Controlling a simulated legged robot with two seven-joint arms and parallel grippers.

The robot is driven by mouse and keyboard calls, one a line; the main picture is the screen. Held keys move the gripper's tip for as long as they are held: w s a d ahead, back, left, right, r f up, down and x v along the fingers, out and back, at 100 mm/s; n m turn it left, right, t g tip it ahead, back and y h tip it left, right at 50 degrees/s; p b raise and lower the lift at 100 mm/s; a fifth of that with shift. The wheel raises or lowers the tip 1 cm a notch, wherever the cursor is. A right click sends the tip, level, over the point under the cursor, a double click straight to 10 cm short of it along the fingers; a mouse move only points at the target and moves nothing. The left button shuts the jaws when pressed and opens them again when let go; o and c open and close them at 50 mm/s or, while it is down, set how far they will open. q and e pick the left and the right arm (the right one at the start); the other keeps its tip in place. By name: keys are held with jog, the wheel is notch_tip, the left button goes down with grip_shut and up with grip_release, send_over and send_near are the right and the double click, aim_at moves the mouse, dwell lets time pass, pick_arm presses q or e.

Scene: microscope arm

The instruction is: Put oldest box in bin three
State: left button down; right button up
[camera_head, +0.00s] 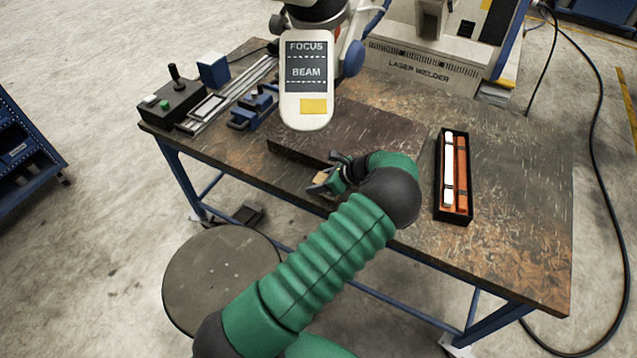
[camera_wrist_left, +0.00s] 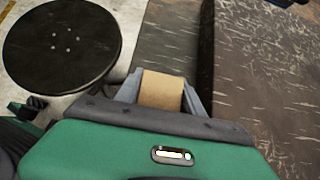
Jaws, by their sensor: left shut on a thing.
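My left gripper (camera_head: 326,181) is above the front edge of the workbench (camera_head: 520,240), near the middle. It is shut on a small tan box (camera_head: 320,178). In the left wrist view the tan box (camera_wrist_left: 161,90) sits between the two grey fingers, its lower part hidden by the gripper body. I cannot read any date or label on the box. No bin marked three can be made out. My right gripper is not in view.
A microscope-like head marked FOCUS BEAM (camera_head: 306,75) hangs above a raised dark plate (camera_head: 350,130). A black tray (camera_head: 453,180) with white and orange bars lies to the right. A control box (camera_head: 172,105) is at left. A round stool (camera_head: 220,285) stands in front; blue shelving (camera_head: 20,150) is far left.

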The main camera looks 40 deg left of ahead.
pick_arm(q)
jog(key=shift+w+d+f, duration=0.1)
jog(key=shift+d+f, duration=0.05)
jog(key=shift+f, duration=0.1)
jog(key=c, duration=1.2)
grip_release()
jog(key=shift+f, duration=0.15)
jog(key=o, duration=0.5)
